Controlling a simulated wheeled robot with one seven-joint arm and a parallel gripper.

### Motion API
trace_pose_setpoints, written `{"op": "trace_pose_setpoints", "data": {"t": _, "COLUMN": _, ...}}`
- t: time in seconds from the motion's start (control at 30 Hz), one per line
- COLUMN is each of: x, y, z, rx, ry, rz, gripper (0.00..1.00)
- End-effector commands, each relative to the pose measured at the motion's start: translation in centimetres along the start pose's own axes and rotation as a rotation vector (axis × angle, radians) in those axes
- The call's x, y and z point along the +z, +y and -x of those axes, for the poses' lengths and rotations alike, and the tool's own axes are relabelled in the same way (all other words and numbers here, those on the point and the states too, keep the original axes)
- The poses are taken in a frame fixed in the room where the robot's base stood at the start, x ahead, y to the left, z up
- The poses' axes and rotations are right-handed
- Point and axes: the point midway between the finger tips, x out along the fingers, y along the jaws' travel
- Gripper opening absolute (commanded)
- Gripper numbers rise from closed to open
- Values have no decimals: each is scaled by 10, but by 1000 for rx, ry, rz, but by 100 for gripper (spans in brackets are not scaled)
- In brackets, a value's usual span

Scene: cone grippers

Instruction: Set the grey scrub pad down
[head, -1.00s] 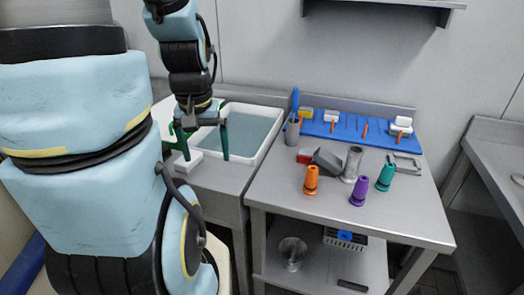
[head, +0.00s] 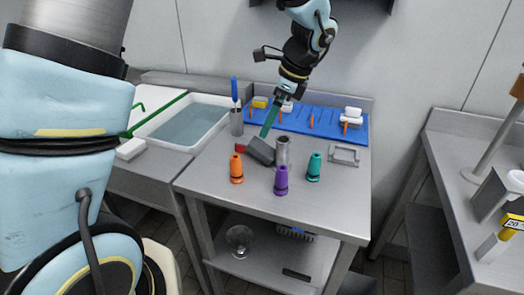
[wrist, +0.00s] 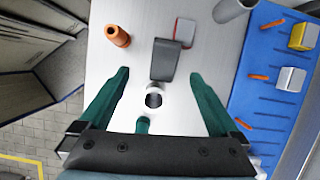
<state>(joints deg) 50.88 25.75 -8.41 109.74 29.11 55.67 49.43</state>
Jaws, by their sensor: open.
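A dark grey block (head: 262,151), which may be the scrub pad, sits tilted on the steel table next to a red-and-white block (head: 240,148). In the wrist view the grey block (wrist: 163,62) lies ahead of my gripper (wrist: 160,73), between the lines of its two green fingers. My fingers are wide apart and nothing is held between them. In the head view my gripper (head: 269,122) reaches down over the back of the table near the grey block; only one finger shows clearly. I cannot tell whether it touches anything.
A steel tube (head: 283,150) stands right beside the grey block. Orange (head: 236,169), purple (head: 281,180) and teal (head: 314,168) cones stand in front. A cup with a blue brush (head: 236,122) and a blue mat (head: 330,124) are behind.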

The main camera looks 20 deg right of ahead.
Motion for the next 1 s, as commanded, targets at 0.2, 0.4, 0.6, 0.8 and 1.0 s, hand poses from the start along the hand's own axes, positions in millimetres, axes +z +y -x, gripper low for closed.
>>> {"op": "trace_pose_setpoints", "data": {"t": 0.2, "x": -14, "y": -5, "z": -6, "rx": -13, "ry": -26, "rz": -91, "gripper": 98}}
{"op": "trace_pose_setpoints", "data": {"t": 0.4, "x": -13, "y": -5, "z": -37, "rx": -11, "ry": -25, "rz": -88, "gripper": 98}}
{"op": "trace_pose_setpoints", "data": {"t": 0.6, "x": -12, "y": -6, "z": -51, "rx": -13, "ry": -23, "rz": -85, "gripper": 98}}
{"op": "trace_pose_setpoints", "data": {"t": 0.8, "x": -8, "y": -8, "z": -75, "rx": -10, "ry": -24, "rz": -86, "gripper": 98}}
{"op": "trace_pose_setpoints", "data": {"t": 1.0, "x": -9, "y": -10, "z": -98, "rx": -13, "ry": -24, "rz": -85, "gripper": 98}}
